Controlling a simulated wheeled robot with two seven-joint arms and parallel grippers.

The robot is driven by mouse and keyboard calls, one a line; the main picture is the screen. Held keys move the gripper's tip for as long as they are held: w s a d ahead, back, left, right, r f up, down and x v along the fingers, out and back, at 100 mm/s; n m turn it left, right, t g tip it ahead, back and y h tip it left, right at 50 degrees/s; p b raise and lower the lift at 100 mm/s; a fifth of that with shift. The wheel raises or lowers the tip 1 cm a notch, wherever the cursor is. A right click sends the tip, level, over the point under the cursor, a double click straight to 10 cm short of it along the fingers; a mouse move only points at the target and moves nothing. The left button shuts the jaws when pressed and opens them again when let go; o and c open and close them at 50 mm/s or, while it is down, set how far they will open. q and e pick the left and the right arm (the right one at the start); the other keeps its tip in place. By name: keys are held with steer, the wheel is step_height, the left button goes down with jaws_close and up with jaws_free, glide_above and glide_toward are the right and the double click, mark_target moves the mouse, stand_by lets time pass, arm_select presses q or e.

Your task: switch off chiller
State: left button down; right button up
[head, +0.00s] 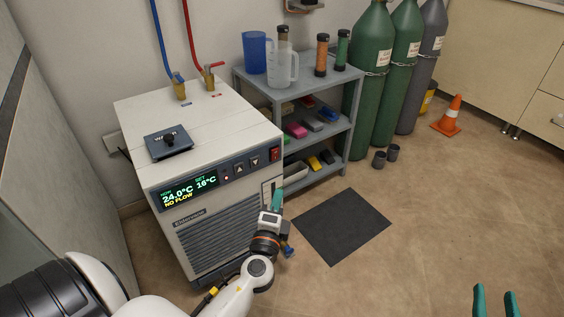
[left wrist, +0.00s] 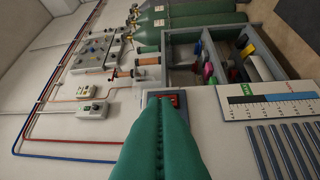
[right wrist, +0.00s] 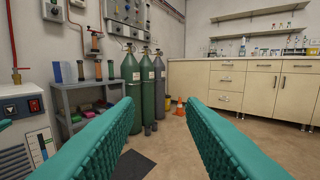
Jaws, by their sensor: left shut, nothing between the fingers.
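The chiller (head: 201,238) is a white box at the left with a dark panel. Its lit display (head: 187,191) reads 24.0°C, SET 16°C and NO FLOW. A red switch (head: 275,154) sits at the panel's right end; it also shows in the right wrist view (right wrist: 35,106). In the left wrist view the red switch (left wrist: 176,100) is partly hidden behind the fingertips. My left gripper (head: 277,199) is shut and empty, in front of the chiller and below the switch in the head view. I cannot tell whether it touches. My right gripper (head: 496,300) is open and empty at the lower right.
A grey shelf (head: 306,86) with jugs, bottles and coloured items stands right of the chiller. Green and grey gas cylinders (head: 370,85) stand beyond it. A dark mat (head: 342,226) lies on the floor; an orange cone (head: 449,115) stands farther back. Floor at right is clear.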

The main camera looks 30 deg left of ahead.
mark_target(279, 151)
arm_select(q)
steer(key=shift+w, duration=0.15)
